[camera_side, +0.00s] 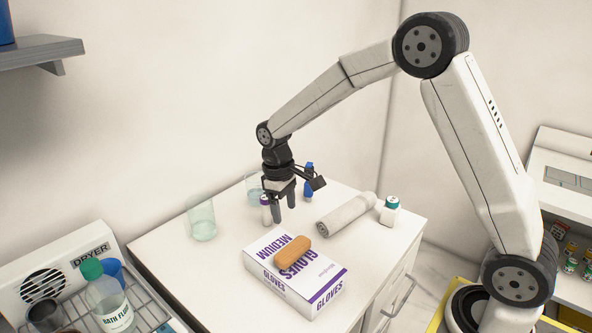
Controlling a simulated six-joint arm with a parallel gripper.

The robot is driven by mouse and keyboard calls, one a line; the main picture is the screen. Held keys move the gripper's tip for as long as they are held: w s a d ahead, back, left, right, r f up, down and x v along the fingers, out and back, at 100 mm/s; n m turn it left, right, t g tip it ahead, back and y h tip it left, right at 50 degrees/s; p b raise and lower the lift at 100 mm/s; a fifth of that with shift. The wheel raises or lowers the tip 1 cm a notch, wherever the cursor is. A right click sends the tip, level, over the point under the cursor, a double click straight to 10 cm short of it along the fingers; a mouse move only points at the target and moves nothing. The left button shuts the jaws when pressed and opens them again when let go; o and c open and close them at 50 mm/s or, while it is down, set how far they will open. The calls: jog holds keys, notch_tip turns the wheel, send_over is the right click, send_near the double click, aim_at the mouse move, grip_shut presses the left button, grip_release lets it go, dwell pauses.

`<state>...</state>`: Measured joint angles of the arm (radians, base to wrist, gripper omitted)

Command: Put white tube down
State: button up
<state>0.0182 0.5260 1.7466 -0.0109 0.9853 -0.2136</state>
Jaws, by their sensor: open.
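A small white tube with a purple cap (265,212) appears upright on the white cabinet top (165,250). My gripper (284,212) points down just right of it, with its two fingers apart and nothing visible between them. One finger overlaps the tube's right edge in this view, so I cannot tell whether they touch.
A glove box (320,285) with an orange-brown block (292,251) on it lies in front. A whitish roll (346,213), a teal-capped bottle (389,211) and a blue item (309,182) are right; clear glasses (201,218) are left. A dryer rack (150,308) adjoins.

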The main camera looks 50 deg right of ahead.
jog(key=shift+s+a+r+m+t, duration=0.25)
jog(key=shift+r+m+t, duration=0.1)
jog(key=shift+m, duration=0.2)
jog(key=shift+s+a+r+m+t, duration=0.25)
jog(key=shift+m+t, duration=0.1)
jog(key=shift+m, duration=0.2)
jog(key=shift+s+d+m, duration=0.25)
jog(key=shift+d+m, duration=0.05)
jog(key=s+d+f+m, duration=0.2)
jog(key=s+d+m, duration=1.1)
jog(key=s, duration=0.1)
jog(key=shift+s+d+f+m, duration=0.15)
jog(key=shift+s+f+m, duration=0.15)
jog(key=shift+s+f, duration=0.1)
jog(key=n+t, duration=0.3)
jog(key=n, duration=1)
send_over(339, 270)
jog(key=shift+w+d+r, duration=0.15)
jog(key=shift+d+r, duration=0.1)
jog(key=shift+d, duration=0.2)
jog(key=shift+a+n, duration=0.4)
jog(key=shift+n, duration=0.1)
